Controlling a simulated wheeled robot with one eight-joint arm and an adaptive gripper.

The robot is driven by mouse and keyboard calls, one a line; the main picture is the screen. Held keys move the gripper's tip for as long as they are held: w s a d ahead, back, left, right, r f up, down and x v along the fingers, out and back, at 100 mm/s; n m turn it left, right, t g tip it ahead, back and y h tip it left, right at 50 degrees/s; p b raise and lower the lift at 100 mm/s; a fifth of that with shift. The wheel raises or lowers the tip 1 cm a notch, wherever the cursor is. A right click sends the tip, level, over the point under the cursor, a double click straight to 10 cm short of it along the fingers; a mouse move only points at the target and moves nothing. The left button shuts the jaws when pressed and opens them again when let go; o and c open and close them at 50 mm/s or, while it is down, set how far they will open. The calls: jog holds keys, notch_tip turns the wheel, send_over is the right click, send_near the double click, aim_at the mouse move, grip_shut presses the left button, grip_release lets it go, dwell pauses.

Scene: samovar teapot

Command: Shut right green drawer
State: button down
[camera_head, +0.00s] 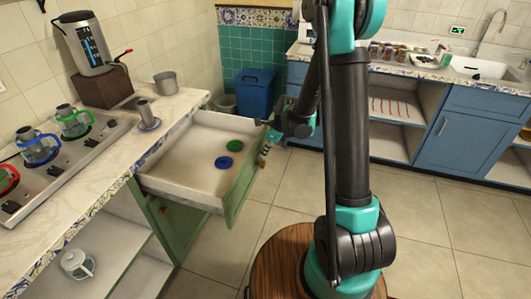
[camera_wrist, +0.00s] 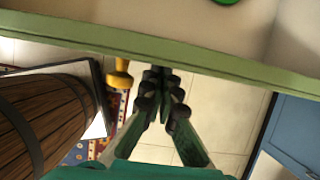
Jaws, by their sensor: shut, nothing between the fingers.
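The green drawer (camera_head: 243,188) under the counter is pulled well out, with a white inside and a green front. A green disc (camera_head: 235,146) and a blue disc (camera_head: 224,162) lie in it. My gripper (camera_head: 270,123) is near the far end of the drawer front. In the wrist view my gripper (camera_wrist: 160,73) is shut and empty, its tips close to the green front edge (camera_wrist: 190,62); I cannot tell whether they touch. A yellow knob (camera_wrist: 122,76) on the front is just left of the fingers.
The counter (camera_head: 112,160) holds a stove with colored-handled pots, a samovar (camera_head: 88,45) and metal cups. An open shelf below holds a glass teapot (camera_head: 77,264). A blue bin (camera_head: 254,92) stands behind the drawer. Blue cabinets (camera_head: 460,140) are at right. Tiled floor (camera_head: 420,220) is clear.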

send_over(191, 148)
jog(key=shift+s+d, duration=0.15)
jog(key=shift+d, duration=0.05)
jog(key=shift+a, duration=0.25)
jog(key=shift+a+r, duration=0.1)
dwell(0.4)
